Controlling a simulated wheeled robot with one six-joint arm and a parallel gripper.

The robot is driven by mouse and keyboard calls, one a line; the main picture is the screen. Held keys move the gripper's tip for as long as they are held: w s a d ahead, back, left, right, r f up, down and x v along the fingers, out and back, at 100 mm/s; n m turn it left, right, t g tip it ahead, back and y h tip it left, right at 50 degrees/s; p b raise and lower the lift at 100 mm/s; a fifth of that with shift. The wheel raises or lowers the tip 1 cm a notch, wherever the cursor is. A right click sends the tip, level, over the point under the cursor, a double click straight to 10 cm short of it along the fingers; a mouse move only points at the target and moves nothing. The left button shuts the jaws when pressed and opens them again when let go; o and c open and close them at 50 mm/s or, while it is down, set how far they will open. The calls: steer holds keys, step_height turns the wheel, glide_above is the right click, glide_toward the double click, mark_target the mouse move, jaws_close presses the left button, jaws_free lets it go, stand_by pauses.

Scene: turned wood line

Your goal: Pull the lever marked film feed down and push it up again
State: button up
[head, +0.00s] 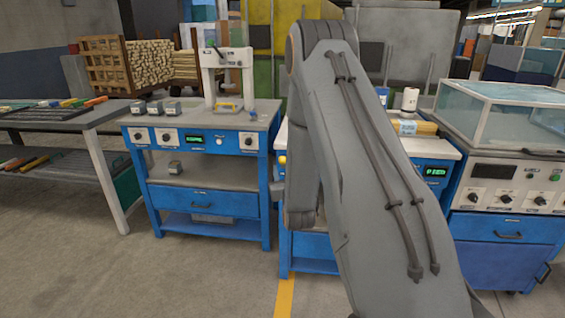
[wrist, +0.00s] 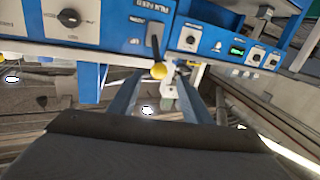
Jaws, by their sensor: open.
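The film feed lever (wrist: 155,46) is a dark rod with a yellow ball knob (wrist: 158,71), on a blue panel below a white label (wrist: 150,6) that reads film feed. In the head view the yellow knob (head: 282,160) shows just left of my arm. My gripper (wrist: 158,90) is open and empty, its two fingers pointing at the panel. In the wrist view the knob appears between the fingertips; I cannot tell whether it is within their reach.
A dark rotary knob (wrist: 69,18) sits left of the lever, and a panel with a green display (wrist: 237,50) lies to the right. A blue bench with a press (head: 222,75) stands left, and a clear-covered cabinet (head: 510,105) right. Open floor (head: 190,275) lies in front.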

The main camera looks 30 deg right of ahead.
mark_target(283, 163)
steer(key=shift+p+x, duration=0.4)
steer(key=shift+x, duration=3.5)
jaws_close()
